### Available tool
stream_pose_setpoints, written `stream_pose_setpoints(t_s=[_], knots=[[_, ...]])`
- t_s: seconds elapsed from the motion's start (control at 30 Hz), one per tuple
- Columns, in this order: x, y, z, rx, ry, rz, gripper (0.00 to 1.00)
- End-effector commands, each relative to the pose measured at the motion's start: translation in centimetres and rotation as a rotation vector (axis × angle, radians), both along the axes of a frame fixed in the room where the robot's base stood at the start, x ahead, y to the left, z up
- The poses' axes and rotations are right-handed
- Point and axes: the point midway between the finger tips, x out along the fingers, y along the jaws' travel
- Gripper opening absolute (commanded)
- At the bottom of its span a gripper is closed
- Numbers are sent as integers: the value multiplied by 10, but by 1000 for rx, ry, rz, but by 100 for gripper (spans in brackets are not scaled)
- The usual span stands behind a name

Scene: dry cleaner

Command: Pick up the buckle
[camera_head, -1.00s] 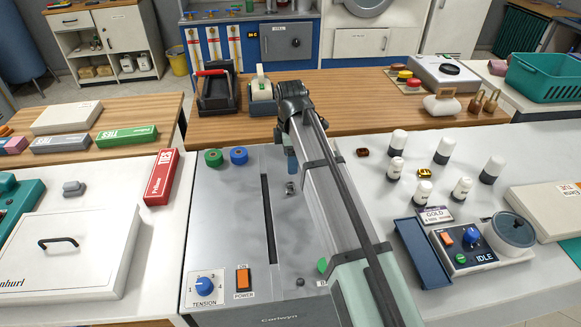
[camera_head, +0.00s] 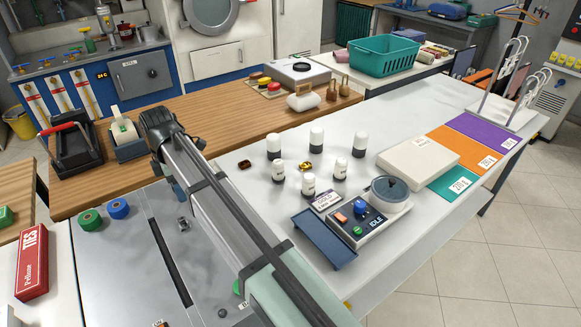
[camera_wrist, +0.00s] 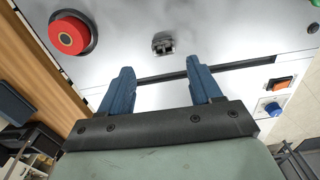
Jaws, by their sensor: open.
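A small grey metal piece (camera_head: 183,223) lies on the grey machine top, just below my gripper in the head view. It also shows in the wrist view (camera_wrist: 163,45), beyond the fingertips; whether it is the buckle I cannot tell. A small gold piece (camera_head: 305,166) lies among the white-capped bottles, and a small brown piece (camera_head: 244,164) lies left of them; both are too small to identify surely. My gripper (camera_wrist: 160,68) is open, its blue fingers apart with nothing between them, over the machine. In the head view my arm partly hides the fingers.
A red round part (camera_wrist: 68,35) stands up near the fingers. Several white-capped bottles (camera_head: 317,138) and a control unit (camera_head: 362,222) stand on the right counter.

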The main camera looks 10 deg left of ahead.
Motion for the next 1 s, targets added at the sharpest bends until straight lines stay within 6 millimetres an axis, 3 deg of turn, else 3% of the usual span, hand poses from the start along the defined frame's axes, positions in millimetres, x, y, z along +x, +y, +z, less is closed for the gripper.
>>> stream_pose_setpoints(t_s=[0.17, 0.6, 0.8, 1.0], knots=[[53, -50, 0, 0, 0, -96, 64], [192, -204, 2, -1, 2, -365, 64], [239, -264, 5, -1, 2, -458, 64], [277, -311, 8, -2, 1, -497, 64]])
